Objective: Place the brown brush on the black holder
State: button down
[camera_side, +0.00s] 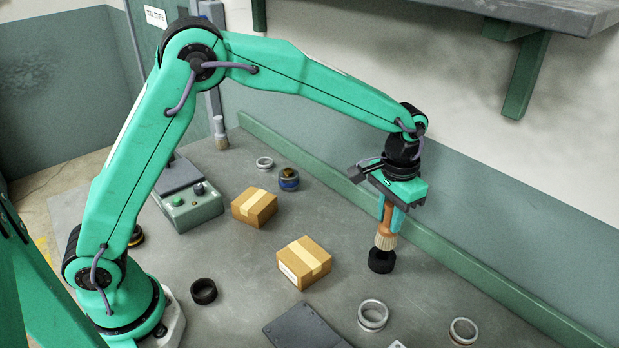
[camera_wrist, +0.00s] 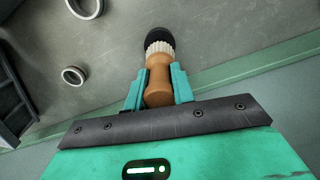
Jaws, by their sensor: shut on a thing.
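The brown brush (camera_side: 386,229) hangs upright in my gripper (camera_side: 391,210), bristles down. My gripper is shut on its handle. In the wrist view the brush (camera_wrist: 158,75) sits between the two teal fingers (camera_wrist: 158,90), its pale bristles pointing away from the palm. The black holder (camera_side: 381,262) is a short dark ring-like piece on the table, directly under the bristles. It also shows in the wrist view (camera_wrist: 157,36) at the bristle end. The bristle tips look to be at or just over its top; I cannot tell whether they touch.
Metal rings (camera_side: 373,315) and (camera_side: 463,331) lie in front of the holder. Two cardboard boxes (camera_side: 304,262) and (camera_side: 254,207), a dark ring (camera_side: 204,291) and a grey-green control box (camera_side: 188,200) stand to the left. A green rail (camera_side: 455,259) runs along the back edge.

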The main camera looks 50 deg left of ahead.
aim_at(388, 227)
jog(key=shift+f, duration=1.7)
jog(key=shift+f, duration=0.15)
jog(key=c, duration=1.2)
grip_release()
notch_tip(388, 227, up, 12)
jog(key=shift+r, duration=0.2)
jog(key=shift+s+a, duration=0.1)
